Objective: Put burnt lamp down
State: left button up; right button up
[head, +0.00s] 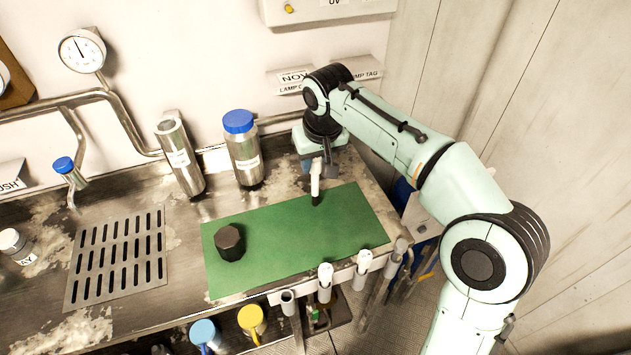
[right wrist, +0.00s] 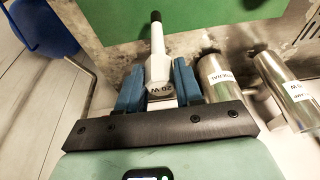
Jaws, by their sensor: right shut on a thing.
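My right gripper (head: 316,165) is shut on the burnt lamp (head: 315,184), a slim white piece with a black tip. I cannot tell whether the tip touches the mat. My left gripper is not in view.
A black knob-like cap (head: 230,242) sits on the mat's left part. A blue-capped canister (head: 243,155) and a metal cylinder (head: 180,158) stand behind it. A slotted drain plate (head: 118,258) lies left. White-topped holders (head: 326,275) line the front edge. The mat's middle is clear.

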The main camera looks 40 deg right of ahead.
aim_at(316, 172)
jog(key=shift+f+b, duration=0.45)
jog(key=shift+f, duration=2.05)
jog(key=shift+f, duration=0.15)
jog(key=o, duration=1)
jog(key=shift+s+r, duration=0.1)
jog(key=shift+r, duration=0.5)
jog(key=p+v, duration=0.2)
jog(key=v, duration=0.9)
jog(key=shift+r, duration=0.15)
